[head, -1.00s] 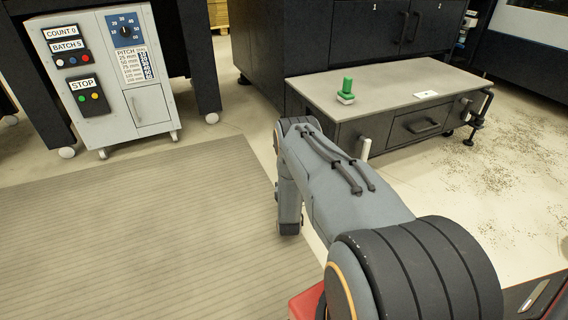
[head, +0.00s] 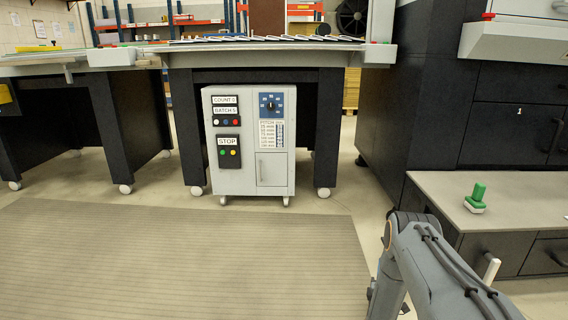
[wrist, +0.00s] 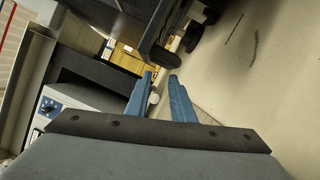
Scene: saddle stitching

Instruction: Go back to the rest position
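My gripper (wrist: 160,98) shows in the wrist view as two blue fingers with a clear gap between them and nothing held. Floor and a small white caster or foot show through and beside the gap. In the head view my arm reaches in at the lower right, and the gripper itself is hidden from that view. A grey control cabinet (head: 248,180) with a dial, COUNT 0 and BATCH 5 labels and a STOP panel stands under a dark table. Part of its dial panel also shows at the left of the wrist view (wrist: 62,112).
A low grey bench (head: 520,190) at the right carries a green-handled stamp (head: 477,197) on its top. A black cabinet (head: 510,120) rises behind it. Dark tables (head: 125,120) stand at the back left. The grey ribbed mat (head: 180,260) in front is clear.

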